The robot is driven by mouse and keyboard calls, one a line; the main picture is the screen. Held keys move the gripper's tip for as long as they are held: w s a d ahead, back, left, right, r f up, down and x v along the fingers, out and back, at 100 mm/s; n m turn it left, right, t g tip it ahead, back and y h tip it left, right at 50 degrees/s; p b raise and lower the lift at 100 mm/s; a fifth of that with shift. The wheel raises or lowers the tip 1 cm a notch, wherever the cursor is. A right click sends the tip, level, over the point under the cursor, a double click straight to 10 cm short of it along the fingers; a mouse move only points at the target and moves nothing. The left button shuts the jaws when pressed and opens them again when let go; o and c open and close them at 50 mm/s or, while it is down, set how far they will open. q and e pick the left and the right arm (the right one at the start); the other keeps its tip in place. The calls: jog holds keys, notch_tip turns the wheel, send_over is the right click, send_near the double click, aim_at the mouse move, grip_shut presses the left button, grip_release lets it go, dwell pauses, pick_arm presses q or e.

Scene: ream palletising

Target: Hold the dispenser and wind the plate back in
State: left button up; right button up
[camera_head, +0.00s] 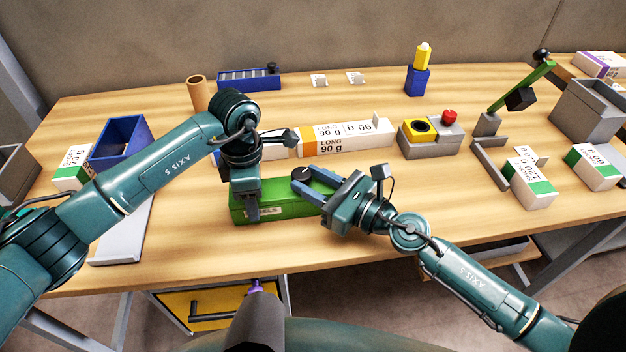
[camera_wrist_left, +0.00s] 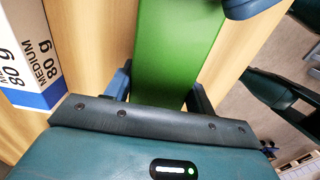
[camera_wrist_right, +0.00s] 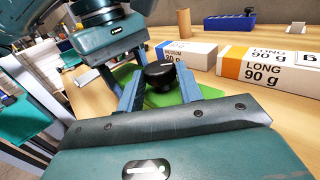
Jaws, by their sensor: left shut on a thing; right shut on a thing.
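The dispenser is a long green box (camera_head: 283,207) lying near the front middle of the table, with a label on its front face. My left gripper (camera_head: 247,205) is shut on its left end from above; the left wrist view shows the green top (camera_wrist_left: 175,50) between the fingers. A round black knob (camera_head: 301,174) sits at the dispenser's right part. My right gripper (camera_head: 308,180) is shut on this knob, which also shows between its fingers in the right wrist view (camera_wrist_right: 159,75). I cannot make out the plate.
White ream packs (camera_head: 345,136) lie just behind the dispenser. A grey box with a yellow ring and red button (camera_head: 430,135) stands to the right. A blue bin (camera_head: 120,140) and a grey sloped plate (camera_head: 124,230) are at left. The table's front edge is close.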

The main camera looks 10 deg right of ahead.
jog(key=shift+c, duration=0.5)
jog(key=shift+w+d+f, duration=0.1)
jog(key=shift+w+f+n+g+y, duration=0.1)
jog(key=shift+n+g+y, duration=0.35)
jog(key=shift+g, duration=0.25)
jog(key=n+g+y, duration=0.1)
jog(key=g, duration=0.1)
jog(key=n+g+y, duration=0.1)
jog(key=n+g, duration=0.1)
jog(key=w+n+g+y, duration=0.1)
jog(key=n+g, duration=0.1)
jog(key=shift+d+g+y, duration=0.25)
jog(key=shift+g, duration=0.15)
pick_arm(q)
jog(key=shift+d, duration=0.1)
pick_arm(e)
jog(key=n+g, duration=0.1)
jog(key=g, duration=0.1)
jog(key=n+g, duration=0.2)
jog(key=w+n+g, duration=0.1)
jog(key=g, duration=0.2)
jog(key=shift+n, duration=0.35)
jog(key=shift+g, duration=0.4)
jog(key=shift+s, duration=0.1)
jog(key=o, duration=1)
jog(key=shift+r, duration=0.2)
